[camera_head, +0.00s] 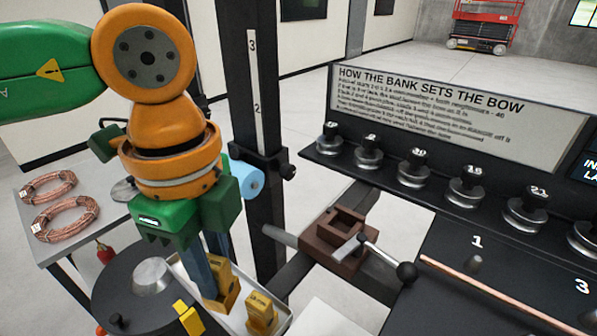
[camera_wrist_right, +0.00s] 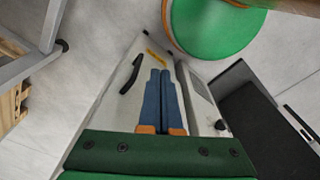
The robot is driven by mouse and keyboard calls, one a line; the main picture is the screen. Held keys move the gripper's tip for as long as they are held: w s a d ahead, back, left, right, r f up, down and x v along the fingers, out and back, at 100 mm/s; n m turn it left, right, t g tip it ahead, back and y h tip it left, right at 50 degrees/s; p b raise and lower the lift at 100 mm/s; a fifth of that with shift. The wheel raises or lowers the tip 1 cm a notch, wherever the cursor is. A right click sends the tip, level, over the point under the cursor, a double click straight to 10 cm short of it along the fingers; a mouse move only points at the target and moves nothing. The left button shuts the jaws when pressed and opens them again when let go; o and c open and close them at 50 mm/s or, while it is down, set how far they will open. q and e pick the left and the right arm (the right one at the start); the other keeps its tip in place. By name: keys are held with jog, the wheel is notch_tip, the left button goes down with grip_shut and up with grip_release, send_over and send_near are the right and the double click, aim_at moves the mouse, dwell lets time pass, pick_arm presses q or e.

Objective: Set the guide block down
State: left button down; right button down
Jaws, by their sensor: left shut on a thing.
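My left gripper (camera_head: 217,283) points down, with its blue fingers shut on a yellow guide block (camera_head: 226,292). The block is at the pale tray (camera_head: 178,268); I cannot tell whether it touches the tray floor. A second yellow block (camera_head: 262,312) stands in the tray just to the right. The fingers hide part of the held block. My right gripper (camera_wrist_right: 161,72) shows only in the right wrist view, its blue fingers together with nothing visible between them.
A black round fixture (camera_head: 125,290) with a yellow piece (camera_head: 188,317) stands left of the tray. Copper coils (camera_head: 65,218) lie on a side table. A brown clamp block (camera_head: 345,235) and lever are to the right. A copper tube (camera_head: 480,286) lies on the black panel.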

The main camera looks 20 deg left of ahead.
aim_at(229, 277)
pick_arm(q)
jog(key=w+f, duration=0.1)
jog(key=w+a+f, duration=0.1)
jog(key=f, duration=0.1)
jog(key=w+f+p, duration=0.1)
jog(key=f, duration=0.1)
jog(key=shift+w+a, duration=0.2)
jog(key=shift+w, duration=0.05)
notch_tip(229, 277, down, 3)
jog(key=shift+r, duration=0.1)
jog(key=shift+f+b, duration=0.3)
jog(key=shift+b, duration=0.15)
jog(key=c, duration=0.7)
grip_release()
jog(key=shift+r, duration=0.1)
jog(key=shift+r, duration=0.1)
